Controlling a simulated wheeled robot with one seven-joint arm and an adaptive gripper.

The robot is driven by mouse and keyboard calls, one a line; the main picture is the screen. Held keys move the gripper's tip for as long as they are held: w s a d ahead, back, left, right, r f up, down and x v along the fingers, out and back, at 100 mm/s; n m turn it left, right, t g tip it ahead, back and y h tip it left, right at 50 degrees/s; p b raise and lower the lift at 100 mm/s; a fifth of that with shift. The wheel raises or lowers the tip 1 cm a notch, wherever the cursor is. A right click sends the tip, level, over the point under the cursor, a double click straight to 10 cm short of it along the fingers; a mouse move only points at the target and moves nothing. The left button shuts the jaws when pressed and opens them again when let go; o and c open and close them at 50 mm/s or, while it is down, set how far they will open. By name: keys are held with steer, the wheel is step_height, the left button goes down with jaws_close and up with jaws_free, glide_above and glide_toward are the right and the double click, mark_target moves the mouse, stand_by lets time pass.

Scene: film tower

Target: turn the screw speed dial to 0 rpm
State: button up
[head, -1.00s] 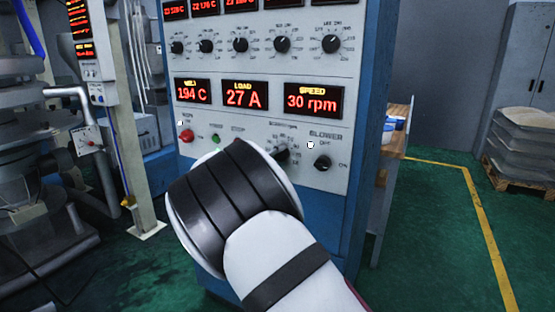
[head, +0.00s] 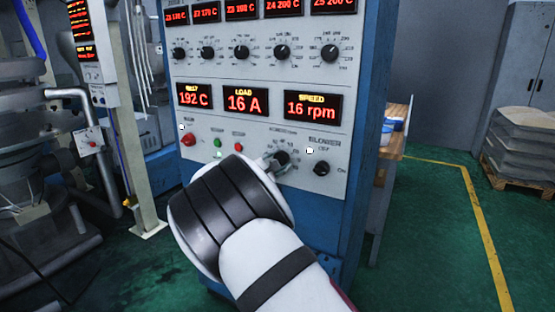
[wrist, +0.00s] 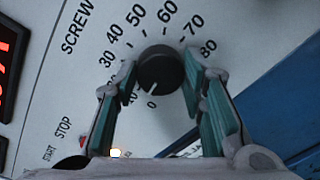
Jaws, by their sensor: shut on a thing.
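The screw speed dial (wrist: 160,72) is a black round knob on the white panel, with a printed scale from 0 to 80 around it. Its short white mark points to the lower left, close to the 0 and 10 end. My gripper (wrist: 161,68) is shut on the dial, one finger on each side. In the head view the dial (head: 282,158) shows partly behind my gripper (head: 272,163). The speed display (head: 312,106) reads 16 rpm. Part of the scale's low end is hidden by the left finger.
The blower knob (head: 321,168) sits just right of the dial. A red button (head: 188,139) and a green button (head: 217,142) are to the left. The load display (head: 244,101) reads 16 A. A wooden-topped table (head: 394,142) stands right of the cabinet, with open green floor beyond.

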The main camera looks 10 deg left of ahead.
steer(key=shift+n+p, duration=0.85)
steer(key=shift+n, duration=1.25)
steer(key=shift+f, duration=0.1)
steer(key=o, duration=1.1)
steer(key=v, duration=1.2)
